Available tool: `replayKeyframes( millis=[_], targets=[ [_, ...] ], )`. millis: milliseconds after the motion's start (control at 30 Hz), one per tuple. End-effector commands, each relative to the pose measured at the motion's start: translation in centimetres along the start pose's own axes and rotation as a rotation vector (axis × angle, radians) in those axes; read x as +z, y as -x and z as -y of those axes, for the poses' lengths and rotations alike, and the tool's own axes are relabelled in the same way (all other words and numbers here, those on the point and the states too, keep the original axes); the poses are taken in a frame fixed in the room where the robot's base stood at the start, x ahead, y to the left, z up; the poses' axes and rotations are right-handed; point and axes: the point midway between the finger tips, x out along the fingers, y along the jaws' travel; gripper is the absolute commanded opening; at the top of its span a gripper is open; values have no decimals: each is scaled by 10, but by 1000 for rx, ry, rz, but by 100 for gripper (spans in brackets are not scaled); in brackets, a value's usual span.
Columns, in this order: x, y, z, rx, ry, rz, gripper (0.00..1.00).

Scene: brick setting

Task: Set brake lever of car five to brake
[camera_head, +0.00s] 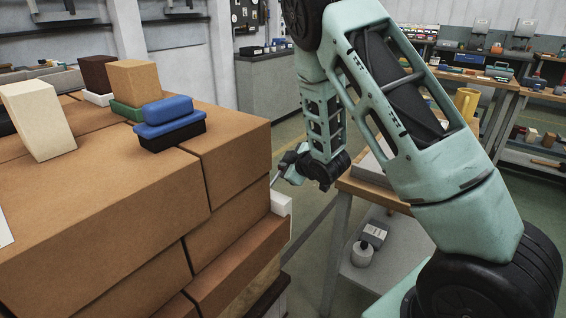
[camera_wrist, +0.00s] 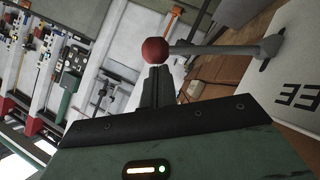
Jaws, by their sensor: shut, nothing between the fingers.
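In the wrist view, a lever with a red ball knob (camera_wrist: 155,50) and a grey rod (camera_wrist: 215,48) runs right to a pivot at a slot in a white plate (camera_wrist: 280,85). Dark markings show at the plate's right edge; they are cut off and do not read clearly. My gripper (camera_wrist: 157,72) has its fingers together, with the tips right at the knob; I cannot tell whether they touch it. In the head view my gripper (camera_head: 277,180) is beside the right face of the brown block stack (camera_head: 110,215). The lever is not clearly visible there.
Blue bricks (camera_head: 168,110), a cream brick (camera_head: 38,118) and a tan brick (camera_head: 133,84) stand on the stack. A wooden bench (camera_head: 375,195) is right of my gripper, with a floor gap between. In the wrist view an orange-tipped part (camera_wrist: 174,12) shows beyond the knob.

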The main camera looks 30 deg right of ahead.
Motion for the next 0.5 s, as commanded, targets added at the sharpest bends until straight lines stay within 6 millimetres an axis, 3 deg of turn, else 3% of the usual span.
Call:
replayKeyframes(
  millis=[500],
  targets=[
    [5,-3,-2,-23,-37,0,0]
  ],
)
